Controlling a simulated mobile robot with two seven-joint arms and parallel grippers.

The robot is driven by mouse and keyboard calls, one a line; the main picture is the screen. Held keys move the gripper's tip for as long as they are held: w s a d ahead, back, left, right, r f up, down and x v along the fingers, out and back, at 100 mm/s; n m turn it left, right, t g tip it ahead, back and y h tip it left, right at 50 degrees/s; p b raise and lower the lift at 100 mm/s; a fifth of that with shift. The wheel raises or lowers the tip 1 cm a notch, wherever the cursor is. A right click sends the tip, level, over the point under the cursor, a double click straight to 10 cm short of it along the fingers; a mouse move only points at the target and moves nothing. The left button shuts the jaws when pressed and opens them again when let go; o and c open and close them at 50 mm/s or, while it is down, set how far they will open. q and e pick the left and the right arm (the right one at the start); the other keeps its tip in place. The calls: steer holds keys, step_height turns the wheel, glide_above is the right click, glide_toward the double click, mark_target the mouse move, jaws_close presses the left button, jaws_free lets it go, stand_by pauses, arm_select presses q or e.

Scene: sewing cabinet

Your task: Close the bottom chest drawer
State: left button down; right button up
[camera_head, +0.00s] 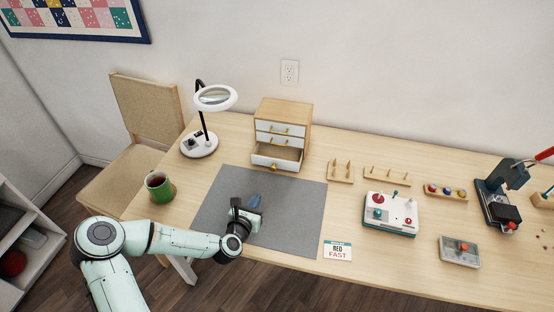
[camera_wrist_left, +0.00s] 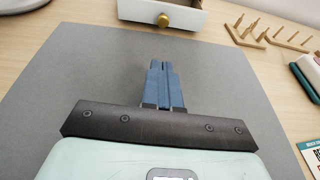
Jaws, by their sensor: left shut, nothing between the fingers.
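The small wooden chest (camera_head: 284,114) stands at the back of the table, with white drawer fronts. Its bottom drawer (camera_head: 277,155) is pulled out toward me, and its inside shows. The two drawers above look shut. In the left wrist view the bottom drawer's white front (camera_wrist_left: 135,11) and round brass knob (camera_wrist_left: 163,19) are at the top. My left gripper (camera_head: 254,200) is over the grey mat in front of the chest, apart from the drawer. Its blue fingers (camera_wrist_left: 162,82) are together and empty, pointing toward the drawer. My right gripper is not in view.
The grey mat (camera_head: 300,215) lies between my left gripper and the chest. A ring lamp (camera_head: 199,145) and green mug (camera_head: 159,187) stand to the left. Wooden peg racks (camera_head: 340,171), a white box with red knobs (camera_head: 391,213) and a card (camera_head: 337,251) are to the right.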

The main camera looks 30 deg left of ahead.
arm_select(q)
steer(key=shift+w+a, duration=0.1)
steer(key=shift+w, duration=0.45)
steer(key=p, duration=0.2)
glide_toward(272, 170)
steer(key=x, duration=0.5)
steer(key=shift+s+f, duration=0.1)
steer(key=shift+f, duration=0.1)
steer(key=shift+w+f, duration=0.1)
steer(key=shift+w, duration=0.7)
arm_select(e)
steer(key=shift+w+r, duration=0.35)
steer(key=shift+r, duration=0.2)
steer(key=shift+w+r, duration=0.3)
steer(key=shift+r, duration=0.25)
